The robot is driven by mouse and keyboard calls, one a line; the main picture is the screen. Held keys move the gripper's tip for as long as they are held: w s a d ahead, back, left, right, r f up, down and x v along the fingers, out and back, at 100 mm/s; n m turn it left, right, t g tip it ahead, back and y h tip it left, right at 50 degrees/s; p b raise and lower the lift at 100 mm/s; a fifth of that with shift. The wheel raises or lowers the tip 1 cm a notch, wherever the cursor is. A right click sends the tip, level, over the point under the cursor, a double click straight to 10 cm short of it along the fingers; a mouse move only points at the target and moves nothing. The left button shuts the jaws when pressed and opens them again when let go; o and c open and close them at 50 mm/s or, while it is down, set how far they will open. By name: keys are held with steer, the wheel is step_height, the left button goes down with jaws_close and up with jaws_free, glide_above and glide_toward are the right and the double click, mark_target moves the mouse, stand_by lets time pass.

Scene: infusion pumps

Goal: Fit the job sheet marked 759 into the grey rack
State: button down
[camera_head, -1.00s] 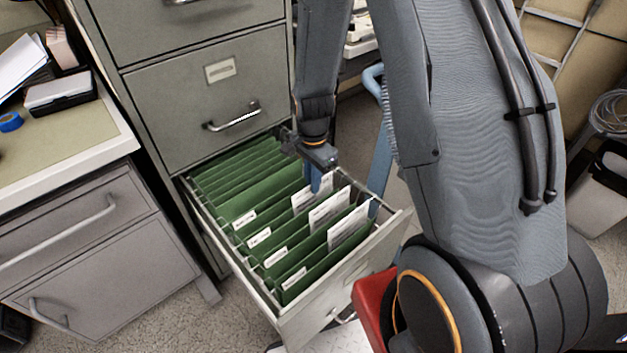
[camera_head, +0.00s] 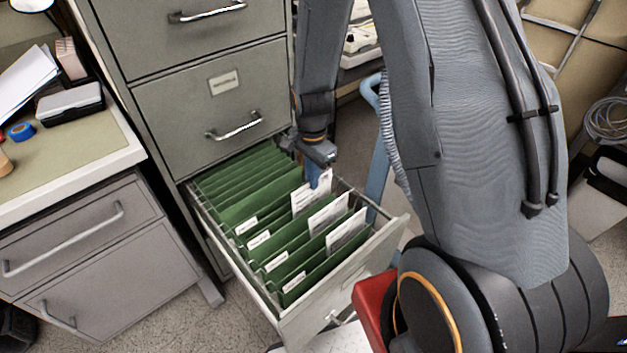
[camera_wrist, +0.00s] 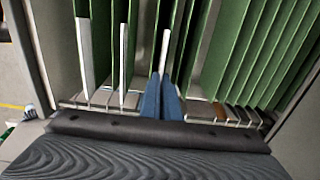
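Three white sheets stand among green hanging folders in an open drawer. My gripper (camera_head: 317,180) is at the rearmost sheet (camera_head: 306,197), with its blue fingers closed at that sheet's upper edge. In the wrist view, the blue fingers (camera_wrist: 161,100) are pinched together on the edge-on sheet (camera_wrist: 165,52). This sheet stands a little higher than the middle sheet (camera_head: 328,214) and the front sheet (camera_head: 346,231). Its lower part is hidden in the folders. The print is too small to read, so I cannot tell which is 759. I cannot make out a grey rack.
The open drawer (camera_head: 348,287) belongs to a grey filing cabinet (camera_head: 195,100). Green folders (camera_head: 243,177) fill its rear. A desk (camera_head: 75,165) with papers, a dark box and blue tape stands at left. A blue tube (camera_head: 379,165) rises close by on the right.

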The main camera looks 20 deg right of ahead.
steer(key=shift+r+p, duration=2.2)
steer(key=shift+r, duration=0.75)
